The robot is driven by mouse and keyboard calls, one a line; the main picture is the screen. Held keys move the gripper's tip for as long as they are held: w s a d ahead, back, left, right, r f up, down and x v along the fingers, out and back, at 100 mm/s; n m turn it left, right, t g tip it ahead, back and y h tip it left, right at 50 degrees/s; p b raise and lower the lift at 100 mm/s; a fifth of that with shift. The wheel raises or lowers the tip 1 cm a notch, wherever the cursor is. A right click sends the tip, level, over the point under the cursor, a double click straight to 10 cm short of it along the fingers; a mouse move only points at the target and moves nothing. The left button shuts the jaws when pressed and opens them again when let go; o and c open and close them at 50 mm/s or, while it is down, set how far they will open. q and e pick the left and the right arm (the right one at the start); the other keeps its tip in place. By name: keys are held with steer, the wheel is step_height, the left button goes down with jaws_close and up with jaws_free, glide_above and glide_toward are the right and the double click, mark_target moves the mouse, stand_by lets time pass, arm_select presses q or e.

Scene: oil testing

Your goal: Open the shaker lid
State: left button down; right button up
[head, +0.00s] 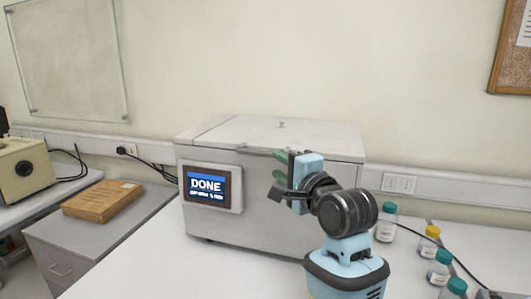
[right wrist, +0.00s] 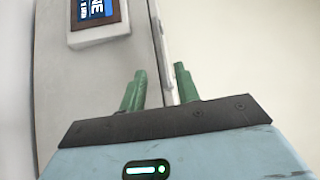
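The shaker (head: 259,215) is a white box on the bench in the head view, and its lid (head: 285,134) is down. A screen (head: 207,188) on its front reads "DONE"; part of it also shows in the right wrist view (right wrist: 93,10). My right gripper (head: 277,164) is at the front of the shaker, near the lid's front edge. In the right wrist view its two green fingers (right wrist: 160,82) stand apart, with the edge of the lid close between or just beyond them; I cannot tell whether they touch it. My left gripper is in neither view.
Several capped bottles, one with a teal cap (head: 386,222) and one with a yellow cap (head: 428,243), stand right of my right arm. A brown box (head: 102,200) lies on a grey cabinet at left. The wall is behind the shaker. Bench room is free in front.

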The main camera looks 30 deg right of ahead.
mark_target(263, 155)
steer(key=shift+w+d, duration=0.2)
steer(key=shift+w, duration=3.55)
jaws_close()
